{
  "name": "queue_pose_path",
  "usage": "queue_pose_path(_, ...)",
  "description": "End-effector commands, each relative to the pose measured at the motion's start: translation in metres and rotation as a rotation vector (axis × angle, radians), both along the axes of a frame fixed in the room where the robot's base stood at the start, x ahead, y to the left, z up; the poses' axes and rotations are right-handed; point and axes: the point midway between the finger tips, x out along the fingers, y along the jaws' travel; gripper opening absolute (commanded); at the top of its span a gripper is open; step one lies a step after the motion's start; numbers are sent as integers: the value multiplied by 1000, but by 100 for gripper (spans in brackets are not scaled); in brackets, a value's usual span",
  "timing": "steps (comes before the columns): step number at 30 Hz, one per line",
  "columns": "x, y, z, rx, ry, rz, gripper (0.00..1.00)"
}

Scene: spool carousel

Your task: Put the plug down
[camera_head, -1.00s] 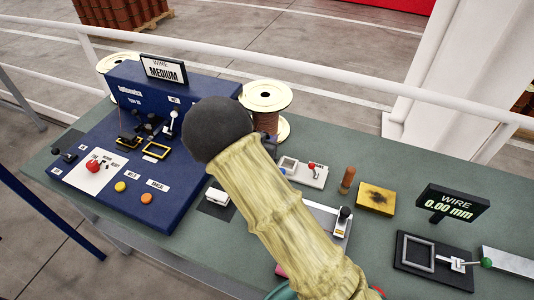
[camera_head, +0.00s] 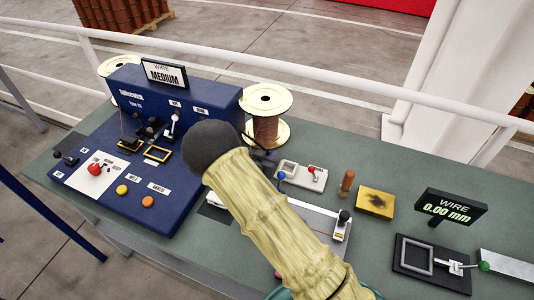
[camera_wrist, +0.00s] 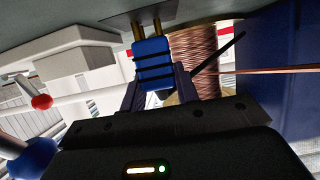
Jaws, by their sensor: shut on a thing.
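The plug (camera_wrist: 152,58) is blue with dark bands and two gold pins. It sits between the jaws of my gripper (camera_wrist: 157,84) in the wrist view, and the jaws are shut on it. Its pins point up in that picture toward a grey plate (camera_wrist: 142,20). I cannot tell whether they touch it.

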Motion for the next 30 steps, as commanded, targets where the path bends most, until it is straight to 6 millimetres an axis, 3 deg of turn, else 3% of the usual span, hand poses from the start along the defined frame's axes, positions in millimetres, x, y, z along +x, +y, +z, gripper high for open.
queue_pose_path(8, 0, 2, -4, -1, -1, 2, 6)
queue_pose_path(9, 0, 2, -3, 0, 0, 3, 36)
queue_pose_path(12, 0, 2, -2, 0, 0, 3, 52)
queue_pose_path(24, -2, 2, 2, 0, 0, 3, 52)
queue_pose_path(30, -27, 12, 9, 1, 1, 5, 52)
